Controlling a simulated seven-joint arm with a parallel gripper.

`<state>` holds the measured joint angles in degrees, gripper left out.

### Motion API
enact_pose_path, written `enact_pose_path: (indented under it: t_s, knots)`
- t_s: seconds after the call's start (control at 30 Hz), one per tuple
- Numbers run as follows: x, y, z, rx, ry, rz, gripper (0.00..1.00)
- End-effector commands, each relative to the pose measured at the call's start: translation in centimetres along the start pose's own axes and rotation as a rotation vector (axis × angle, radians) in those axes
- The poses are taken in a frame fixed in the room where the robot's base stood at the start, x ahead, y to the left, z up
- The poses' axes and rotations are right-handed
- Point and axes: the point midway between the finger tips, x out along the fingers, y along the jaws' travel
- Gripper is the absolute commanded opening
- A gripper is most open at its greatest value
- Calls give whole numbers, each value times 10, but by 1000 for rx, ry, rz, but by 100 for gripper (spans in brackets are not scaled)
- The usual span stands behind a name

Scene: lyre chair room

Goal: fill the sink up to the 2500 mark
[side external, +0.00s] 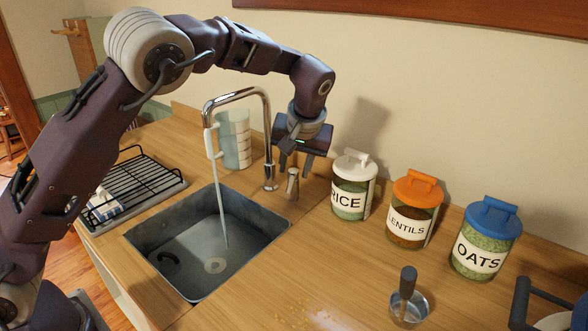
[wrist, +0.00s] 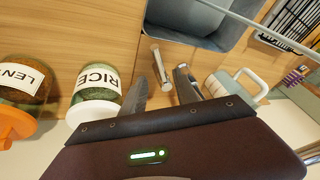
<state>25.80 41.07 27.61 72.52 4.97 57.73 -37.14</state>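The grey metal sink (side external: 265,220) is set into the wooden counter; part of it shows at the top of the wrist view (wrist: 205,12). A thin stream of water (side external: 222,205) runs from the chrome tap (side external: 268,125) into it. I cannot make out a 2500 mark or a clear water level. The small tap handle (side external: 292,184) stands on the counter right of the tap. My gripper (side external: 295,167) is open and empty, just above the handle. In the wrist view, the handle (wrist: 160,66) shows between the spread fingers; I cannot tell if they touch it.
A clear measuring jug (side external: 235,138) stands behind the tap. Rice (side external: 353,186), lentils (side external: 413,210) and oats (side external: 484,238) jars line the wall. A black rack (side external: 133,180) lies left.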

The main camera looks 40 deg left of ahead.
Motion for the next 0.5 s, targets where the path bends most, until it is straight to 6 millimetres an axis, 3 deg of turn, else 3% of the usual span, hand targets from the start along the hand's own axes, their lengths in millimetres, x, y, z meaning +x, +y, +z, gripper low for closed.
enact_pose_path:
  t_s: [0.3,0.5]
  knots:
    - [57,-1,0,-1,-2,-3,36]
    - [68,0,0,0,-1,0,36]
